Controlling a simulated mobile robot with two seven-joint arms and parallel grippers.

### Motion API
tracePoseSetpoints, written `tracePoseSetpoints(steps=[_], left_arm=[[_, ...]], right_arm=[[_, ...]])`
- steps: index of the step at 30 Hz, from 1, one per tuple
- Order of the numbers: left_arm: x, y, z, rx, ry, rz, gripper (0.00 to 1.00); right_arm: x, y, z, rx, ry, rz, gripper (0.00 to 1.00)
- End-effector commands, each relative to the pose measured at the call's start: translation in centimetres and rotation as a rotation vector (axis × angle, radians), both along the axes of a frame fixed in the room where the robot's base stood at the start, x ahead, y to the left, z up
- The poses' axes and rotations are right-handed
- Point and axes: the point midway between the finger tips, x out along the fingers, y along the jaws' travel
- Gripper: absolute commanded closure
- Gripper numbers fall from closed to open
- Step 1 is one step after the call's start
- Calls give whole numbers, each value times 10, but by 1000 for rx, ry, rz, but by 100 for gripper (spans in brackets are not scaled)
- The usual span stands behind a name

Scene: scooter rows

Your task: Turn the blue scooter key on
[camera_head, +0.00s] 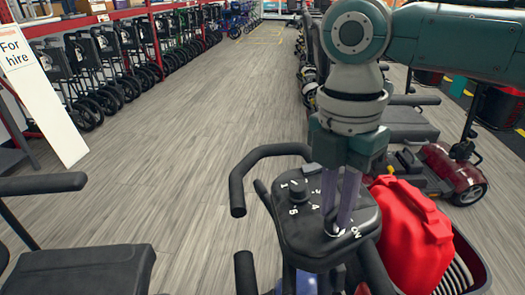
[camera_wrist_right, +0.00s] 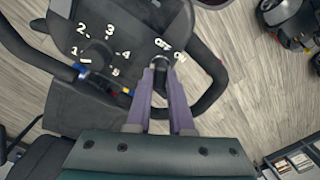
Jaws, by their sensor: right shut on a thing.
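The scooter's dark control panel (camera_head: 315,240) stands in front of me in the head view, with bits of blue body below it. It carries a round dial with numbers and an ON mark. My right gripper (camera_head: 340,226) reaches down to the panel beside ON. In the wrist view the panel (camera_wrist_right: 70,40) shows the dial and OFF and ON marks. There my right gripper (camera_wrist_right: 162,66) is shut at the key spot next to those marks. The key is mostly hidden between the fingertips, so its angle cannot be told. My left gripper is out of view.
A red bag (camera_head: 412,235) sits right of the panel in a basket. Black handlebars (camera_head: 262,160) curve around the panel's left side. A dark red scooter (camera_head: 455,178) stands behind at right. A "For hire" sign (camera_head: 45,100) leans at left. The wooden aisle floor is clear.

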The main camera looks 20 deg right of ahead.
Motion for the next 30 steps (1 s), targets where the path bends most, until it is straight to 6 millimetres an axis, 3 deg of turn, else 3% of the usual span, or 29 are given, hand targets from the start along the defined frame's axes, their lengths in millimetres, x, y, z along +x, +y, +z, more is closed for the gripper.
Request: tracePoseSetpoints(steps=[14,30], left_arm=[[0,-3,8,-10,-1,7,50],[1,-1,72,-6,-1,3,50]], right_arm=[[-1,0,3,-1,-1,-29,100],[-2,1,7,-14,-57,-418,100]])
